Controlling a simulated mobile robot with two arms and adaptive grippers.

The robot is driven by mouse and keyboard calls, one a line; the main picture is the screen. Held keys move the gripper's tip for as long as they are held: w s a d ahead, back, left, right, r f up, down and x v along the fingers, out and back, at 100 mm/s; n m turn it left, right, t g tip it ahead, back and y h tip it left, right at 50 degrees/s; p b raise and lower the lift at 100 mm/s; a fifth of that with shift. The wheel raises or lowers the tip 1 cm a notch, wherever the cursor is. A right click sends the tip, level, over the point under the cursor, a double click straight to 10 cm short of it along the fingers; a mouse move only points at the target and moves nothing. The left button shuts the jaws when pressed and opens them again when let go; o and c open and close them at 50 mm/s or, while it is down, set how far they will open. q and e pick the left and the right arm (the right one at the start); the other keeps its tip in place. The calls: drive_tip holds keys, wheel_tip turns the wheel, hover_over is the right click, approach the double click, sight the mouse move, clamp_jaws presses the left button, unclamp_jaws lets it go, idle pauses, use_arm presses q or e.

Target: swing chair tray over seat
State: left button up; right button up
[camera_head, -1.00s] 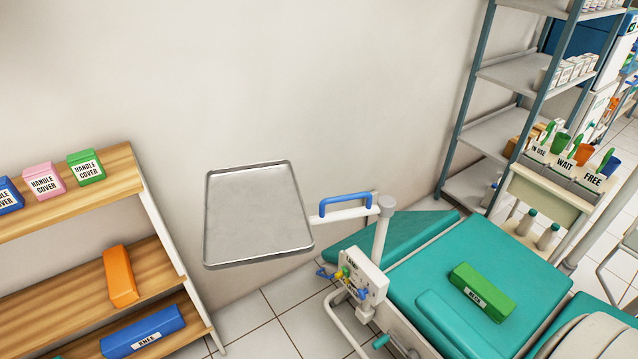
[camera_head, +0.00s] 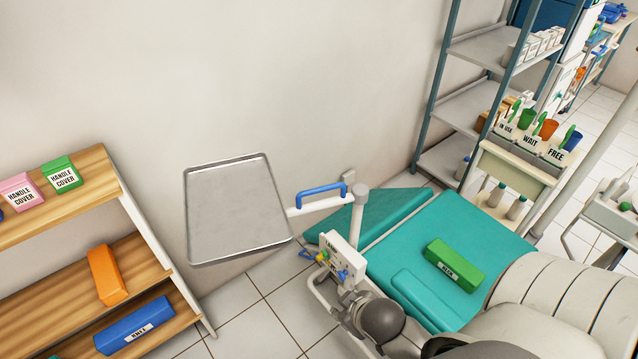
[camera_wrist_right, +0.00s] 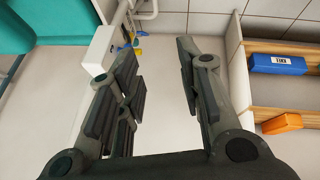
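The chair tray (camera_head: 238,212) is a flat grey metal tray on a white arm with a blue handle (camera_head: 322,195). It hangs out to the left of the chair, beside the wall. The arm joins a white post (camera_head: 358,222) at the chair's side. The teal chair seat (camera_head: 450,232) bears a green block (camera_head: 455,262) with a label. My right gripper (camera_wrist_right: 158,75) is open and empty in the right wrist view, above the floor near the white control box. In the head view my right arm comes in at the bottom right, its fingertips not shown. My left gripper is not in view.
A wooden shelf (camera_head: 150,240) with orange and blue blocks and handle cover boxes stands at the left. A small cart (camera_head: 515,170) with labelled cups and a metal rack (camera_head: 440,90) stand behind the chair. Tiled floor is clear between shelf and chair.

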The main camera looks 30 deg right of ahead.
sight(324, 191)
drive_tip(key=w+d+r+n+t+y, duration=0.1)
drive_tip(key=w+d+r+n+t, duration=0.2)
drive_tip(key=r, duration=0.3)
drive_tip(key=w+d+r+n+t+y, duration=0.1)
drive_tip(key=w+d+r+n+t, duration=0.3)
drive_tip(key=w+d+r+n, duration=0.1)
drive_tip(key=w+d+r+n+t+y, duration=0.2)
drive_tip(key=w+d+r+n+t, duration=0.1)
drive_tip(key=r, duration=0.4)
drive_tip(key=shift+w+d+r+n, duration=0.3)
drive_tip(key=shift+w+d+n, duration=0.35)
drive_tip(key=shift+n, duration=0.35)
drive_tip(key=w+a+n+y, duration=0.1)
drive_tip(key=w+n+y, duration=0.1)
drive_tip(key=w+a+n+g+y+p, duration=0.1)
drive_tip(key=a+n+y, duration=0.1)
drive_tip(key=w+a+n+y, duration=0.1)
drive_tip(key=w+a+n, duration=0.1)
drive_tip(key=n, duration=0.1)
drive_tip(key=shift+w+a+r+g+y+p, duration=0.15)
drive_tip(key=shift+w+r+g+y+p, duration=0.15)
drive_tip(key=shift+w+y, duration=0.1)
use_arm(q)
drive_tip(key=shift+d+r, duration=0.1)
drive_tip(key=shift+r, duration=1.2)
use_arm(e)
drive_tip(key=shift+x, duration=1.25)
drive_tip(key=shift+f, duration=0.2)
clamp_jaws()
